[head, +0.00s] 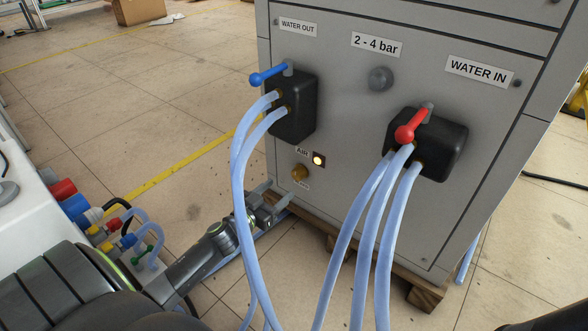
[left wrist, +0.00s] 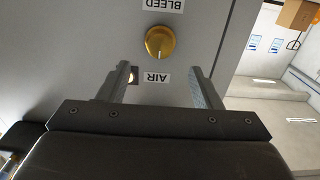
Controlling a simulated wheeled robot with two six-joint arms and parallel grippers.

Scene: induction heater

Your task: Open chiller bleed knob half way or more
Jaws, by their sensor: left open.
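The bleed knob (head: 300,172) is a round brass-coloured knob low on the front of the grey chiller cabinet (head: 350,220), under the AIR label and a small lit lamp (head: 319,160). In the left wrist view the knob (left wrist: 160,42) sits beyond the fingertips, below the BLEED label (left wrist: 165,5) in that picture, with a pale mark on its face. My left gripper (head: 275,200) is open and empty, below and left of the knob in the head view. It does not touch the knob. My right gripper is not in view.
Pale blue hoses (head: 240,190) hang from the WATER OUT block (head: 292,120) and cross in front of my left arm. More hoses (head: 370,230) hang from the WATER IN block (head: 440,150). A wooden pallet (head: 425,295) lies under the cabinet. Tiled floor is open at left.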

